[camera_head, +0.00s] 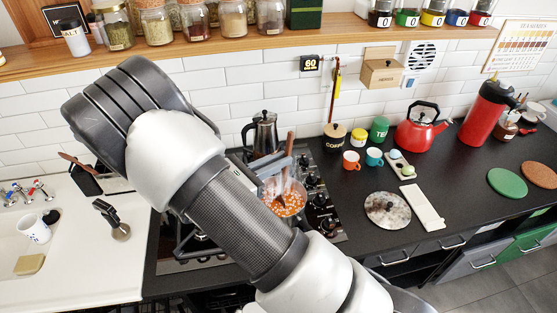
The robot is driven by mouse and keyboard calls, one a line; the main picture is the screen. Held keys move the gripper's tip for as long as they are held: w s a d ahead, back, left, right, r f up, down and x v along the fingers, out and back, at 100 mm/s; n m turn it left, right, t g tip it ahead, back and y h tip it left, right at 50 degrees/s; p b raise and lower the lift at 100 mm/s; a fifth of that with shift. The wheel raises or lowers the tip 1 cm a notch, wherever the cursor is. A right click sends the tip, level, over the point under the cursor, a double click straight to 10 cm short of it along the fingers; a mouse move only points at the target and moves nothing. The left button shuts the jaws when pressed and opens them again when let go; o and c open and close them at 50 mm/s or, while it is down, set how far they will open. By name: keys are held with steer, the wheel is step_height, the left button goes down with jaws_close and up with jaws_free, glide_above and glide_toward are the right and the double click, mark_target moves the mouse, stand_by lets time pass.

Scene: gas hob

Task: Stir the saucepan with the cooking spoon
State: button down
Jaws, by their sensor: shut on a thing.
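The saucepan (302,189) sits on the gas hob, partly hidden behind my arm, with orange contents and pale bits inside. The wooden cooking spoon (289,152) stands tilted in it, its handle rising above the rim and its head down at the orange contents. My gripper (283,184) is at the saucepan, shut on the spoon. My arm hides much of the gripper and the left side of the pan, so the exact grip on the spoon is hard to see.
A dark moka pot (264,136) stands close behind the saucepan. Hob knobs (321,201) line its right side. A shelf of jars (155,22) runs above.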

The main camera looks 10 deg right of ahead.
mark_target(289, 134)
steer(key=shift+w+d+r+p, duration=0.15)
steer(key=shift+r+p, duration=0.55)
steer(key=shift+r, duration=0.7)
steer(key=shift+d+r+p, duration=0.15)
steer(key=shift+r+p, duration=0.5)
steer(key=shift+r, duration=0.7)
steer(key=shift+d+r, duration=0.1)
steer(key=shift+r, duration=1)
steer(key=shift+r, duration=2.55)
steer(key=f+t, duration=0.1)
steer(key=f, duration=0.2)
steer(key=f+n+y, duration=0.1)
steer(key=f, duration=0.2)
steer(key=s+f+n+t, duration=0.1)
steer(key=f, duration=0.2)
steer(key=shift+s+d+f+t+y, duration=0.1)
steer(key=shift+d+f+t+y, duration=0.2)
steer(key=shift+d, duration=0.1)
steer(key=shift+r, duration=0.15)
